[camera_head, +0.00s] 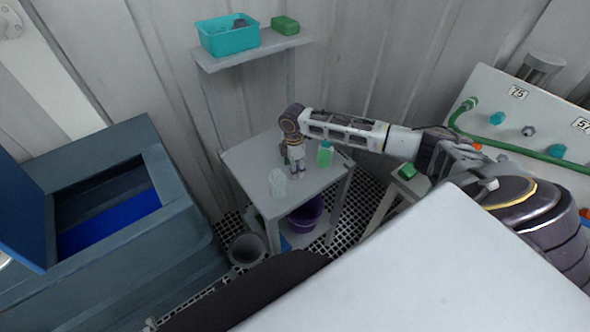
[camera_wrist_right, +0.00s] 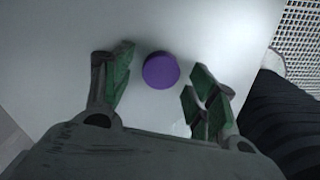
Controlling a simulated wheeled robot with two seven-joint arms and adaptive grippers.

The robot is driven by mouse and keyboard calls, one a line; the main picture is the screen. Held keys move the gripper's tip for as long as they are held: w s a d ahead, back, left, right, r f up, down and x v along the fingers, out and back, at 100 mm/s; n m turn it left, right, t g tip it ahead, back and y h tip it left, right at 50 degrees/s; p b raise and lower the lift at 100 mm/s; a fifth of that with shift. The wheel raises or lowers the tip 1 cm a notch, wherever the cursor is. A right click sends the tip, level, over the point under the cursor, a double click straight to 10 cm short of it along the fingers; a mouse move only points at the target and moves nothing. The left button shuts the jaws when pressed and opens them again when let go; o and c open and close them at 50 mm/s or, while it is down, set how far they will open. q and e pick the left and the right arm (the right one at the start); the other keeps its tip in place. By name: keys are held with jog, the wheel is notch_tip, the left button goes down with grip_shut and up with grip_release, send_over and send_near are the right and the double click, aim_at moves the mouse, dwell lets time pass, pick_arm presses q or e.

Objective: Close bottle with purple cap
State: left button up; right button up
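A round purple cap (camera_wrist_right: 161,70) lies on the pale tabletop in the right wrist view, between the spread fingers of my right gripper (camera_wrist_right: 158,82). The fingers are apart and do not appear to touch it. In the head view my right gripper (camera_head: 296,168) points down over the small table (camera_head: 250,158) and hides the cap. A clear, patterned bottle (camera_head: 277,183) stands on the table just left of the gripper; its mouth is too small to make out. My left gripper is not in view.
A green bottle with a teal top (camera_head: 325,154) stands right of my gripper. A teal bin (camera_head: 229,40) and green box (camera_head: 285,26) sit on the upper shelf. A purple bucket (camera_head: 305,215) is below. An open blue-lidded chest (camera_head: 160,225) stands left.

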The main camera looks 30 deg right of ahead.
jog(key=c, duration=0.6)
jog(key=shift+c, duration=0.2)
jog(key=shift+r, duration=0.15)
notch_tip(320, 180, up, 10)
dwell(0.3)
